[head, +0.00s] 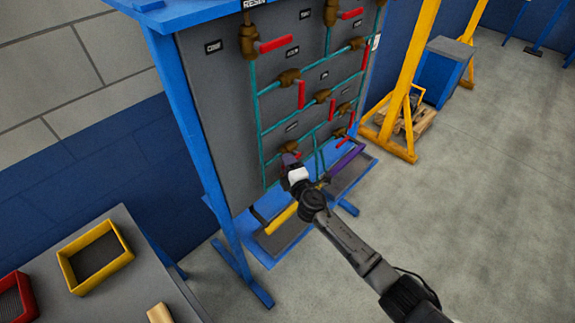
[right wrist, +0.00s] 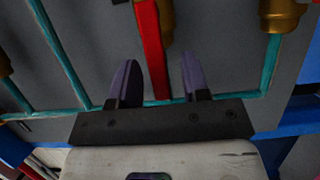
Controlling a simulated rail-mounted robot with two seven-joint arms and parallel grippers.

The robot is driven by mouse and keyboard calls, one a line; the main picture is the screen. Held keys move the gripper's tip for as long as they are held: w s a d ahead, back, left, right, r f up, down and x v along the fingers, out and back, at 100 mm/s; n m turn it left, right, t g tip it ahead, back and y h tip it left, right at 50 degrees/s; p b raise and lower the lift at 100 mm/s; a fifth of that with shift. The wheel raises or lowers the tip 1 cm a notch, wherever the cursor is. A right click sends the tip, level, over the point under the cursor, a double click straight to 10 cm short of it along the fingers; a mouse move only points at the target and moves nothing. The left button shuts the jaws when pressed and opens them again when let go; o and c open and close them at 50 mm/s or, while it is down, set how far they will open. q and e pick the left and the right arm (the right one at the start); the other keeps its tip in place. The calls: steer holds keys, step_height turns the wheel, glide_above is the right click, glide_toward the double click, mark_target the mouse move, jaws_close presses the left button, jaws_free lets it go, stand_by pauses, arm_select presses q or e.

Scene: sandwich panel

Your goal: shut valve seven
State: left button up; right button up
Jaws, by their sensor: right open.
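A grey panel (head: 225,120) on a blue frame carries teal pipes and several brass valves with red lever handles. The labels are too small to read, so I cannot tell which is valve seven. My right gripper (head: 290,161) is at the panel's lower part, by a brass valve (head: 288,147) whose handle is hidden there. In the right wrist view the open purple fingers (right wrist: 160,75) stand on either side of a red handle (right wrist: 151,45), with gaps on both sides. The handle hangs from a brass valve body (right wrist: 167,20). My left gripper is not in view.
A tray shelf (head: 270,245) with yellow and purple items juts out below the panel. A grey table (head: 125,295) with a yellow bin (head: 118,262) and a red bin (head: 28,297) stands at the lower left. Open floor (head: 480,210) lies at right.

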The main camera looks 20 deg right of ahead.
steer(key=shift+w, duration=0.25)
jaws_close()
stand_by(0.3)
